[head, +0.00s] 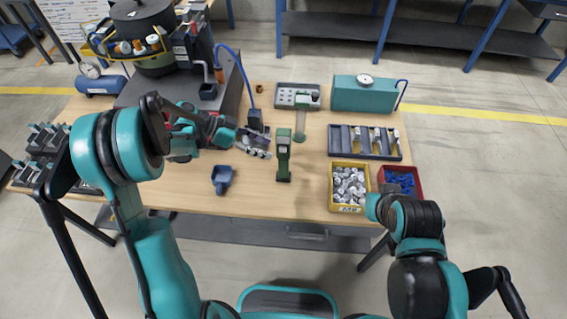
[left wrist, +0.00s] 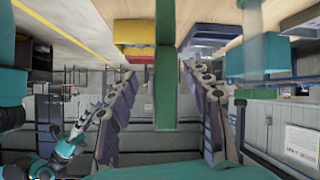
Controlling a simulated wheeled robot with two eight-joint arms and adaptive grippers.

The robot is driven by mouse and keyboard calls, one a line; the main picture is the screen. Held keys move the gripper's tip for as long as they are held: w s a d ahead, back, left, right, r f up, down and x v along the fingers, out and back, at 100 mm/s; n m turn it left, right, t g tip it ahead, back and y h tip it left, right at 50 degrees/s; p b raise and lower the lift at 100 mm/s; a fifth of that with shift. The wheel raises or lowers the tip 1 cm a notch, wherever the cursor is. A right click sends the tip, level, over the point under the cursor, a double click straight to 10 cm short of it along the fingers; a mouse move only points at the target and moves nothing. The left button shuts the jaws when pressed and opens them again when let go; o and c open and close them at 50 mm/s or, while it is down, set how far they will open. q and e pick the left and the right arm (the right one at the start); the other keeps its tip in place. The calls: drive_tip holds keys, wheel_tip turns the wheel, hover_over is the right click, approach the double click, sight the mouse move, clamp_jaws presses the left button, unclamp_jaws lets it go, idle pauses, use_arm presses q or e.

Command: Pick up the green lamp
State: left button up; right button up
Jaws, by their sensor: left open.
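The green lamp (head: 283,158) stands upright near the middle of the wooden table, a dark green post with a wider head. My left gripper (head: 262,142) is open just left of the post in the head view, its fingers pointing at it. In the left wrist view the lamp's green post (left wrist: 166,85) shows between the two spread fingers, with space on both sides. I cannot tell how deep the post sits between them.
A yellow bin of metal parts (head: 348,172) and a red bin of blue parts (head: 417,178) stand on the right. A dark tray (head: 337,150) lies behind them. A blue scoop (head: 221,178) lies left of the lamp, and a pale green item (head: 300,122) stands behind it.

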sight(283, 159)
use_arm(q)
wheel_tip(283, 159, down, 5)
drive_tip(key=a+m+h+b, duration=0.1)
drive_tip(key=m+h, duration=0.1)
drive_tip(key=m, duration=0.1)
drive_tip(key=shift+g, duration=0.4)
drive_tip(key=b+x, duration=0.1)
drive_tip(key=x, duration=0.1)
drive_tip(key=b+x, duration=0.1)
drive_tip(key=x, duration=0.2)
drive_tip(key=w+b+x, duration=0.1)
drive_tip(key=x, duration=0.2)
drive_tip(key=shift+w+r, duration=0.1)
drive_tip(key=shift+r, duration=0.05)
